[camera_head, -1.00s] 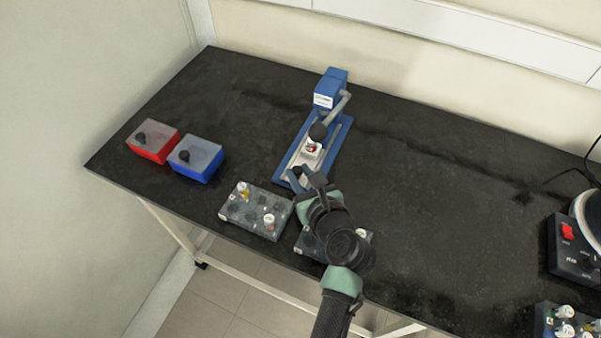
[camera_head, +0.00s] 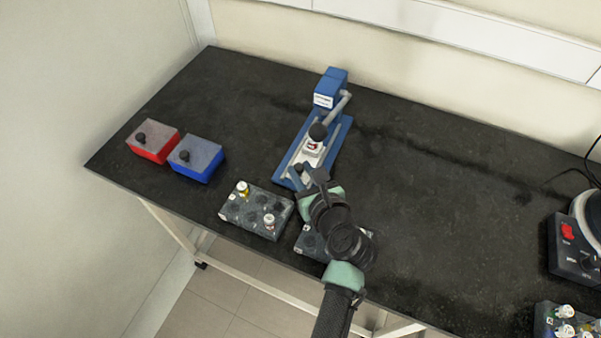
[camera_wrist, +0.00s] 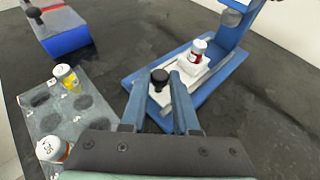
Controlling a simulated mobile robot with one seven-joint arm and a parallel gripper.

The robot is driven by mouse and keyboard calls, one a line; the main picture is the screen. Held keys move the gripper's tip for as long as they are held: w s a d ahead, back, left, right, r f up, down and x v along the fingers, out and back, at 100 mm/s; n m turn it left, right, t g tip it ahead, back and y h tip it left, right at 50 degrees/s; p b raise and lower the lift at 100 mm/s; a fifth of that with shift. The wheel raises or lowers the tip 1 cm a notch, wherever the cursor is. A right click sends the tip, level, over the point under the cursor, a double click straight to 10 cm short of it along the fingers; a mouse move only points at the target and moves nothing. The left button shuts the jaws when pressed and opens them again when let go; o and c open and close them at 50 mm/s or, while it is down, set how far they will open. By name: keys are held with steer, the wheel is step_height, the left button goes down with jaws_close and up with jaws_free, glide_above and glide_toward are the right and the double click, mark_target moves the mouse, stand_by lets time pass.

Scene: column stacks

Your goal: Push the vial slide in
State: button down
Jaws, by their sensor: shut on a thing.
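The vial slide (camera_wrist: 158,98) is a white plate on a blue press base (camera_wrist: 217,85), with a black knob (camera_wrist: 159,78) at its near end. A small vial (camera_wrist: 198,48) with a white cap and red label stands upright on the slide. In the head view the vial (camera_head: 313,146) is close below the press's dark ball end (camera_head: 318,131). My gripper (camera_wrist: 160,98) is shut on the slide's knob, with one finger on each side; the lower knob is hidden. In the head view my gripper (camera_head: 308,177) is at the near end of the base.
A grey rack (camera_head: 255,222) with a few vials lies left of my gripper. Another rack (camera_head: 308,246) is partly under my arm. A red box (camera_head: 154,148) and a blue box (camera_head: 197,166) stand at the left.

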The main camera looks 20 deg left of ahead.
mark_target(315, 144)
steer(key=w+b, duration=0.1)
steer(key=w, duration=0.6)
steer(key=shift+w+d, duration=0.15)
steer(key=shift+w, duration=0.3)
steer(key=shift+d+r, duration=0.1)
steer(key=shift+r, duration=0.05)
steer(key=c, duration=1)
jaws_free()
steer(key=shift+w, duration=0.1)
steer(key=o, duration=0.3)
steer(key=shift+w, duration=0.1)
steer(key=shift+o, duration=0.2)
